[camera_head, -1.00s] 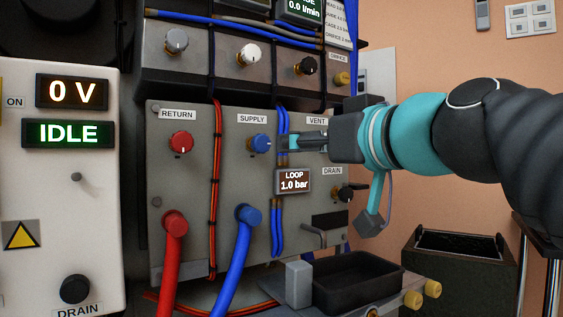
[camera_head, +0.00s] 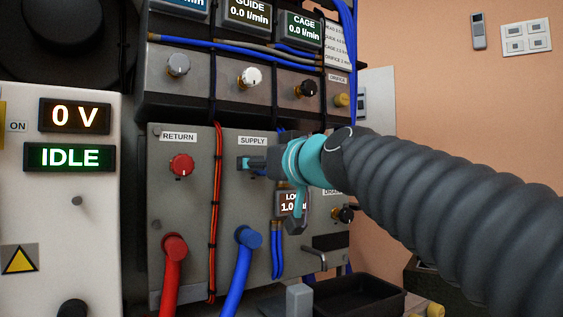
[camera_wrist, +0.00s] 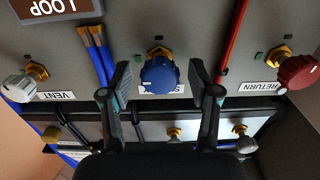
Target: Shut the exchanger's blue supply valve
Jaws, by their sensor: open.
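The blue supply valve knob (camera_wrist: 160,75) shows in the middle of the wrist view, on a brass stem on the grey panel. My gripper (camera_wrist: 160,88) is open, with one finger on each side of the knob and a visible gap to it on both sides. I cannot tell whether the fingertips reach to the knob's depth. In the head view my gripper (camera_head: 247,163) is below the SUPPLY label (camera_head: 253,141) and hides the knob. The exchanger panel (camera_head: 195,215) also bears the red return knob (camera_head: 181,165).
A blue hose (camera_head: 240,270) and a red hose (camera_head: 172,270) run from the panel below. The LOOP display (camera_head: 290,203) is partly behind my arm. A shelf of smaller knobs (camera_head: 249,77) juts out above. A black tray (camera_head: 360,296) stands low down.

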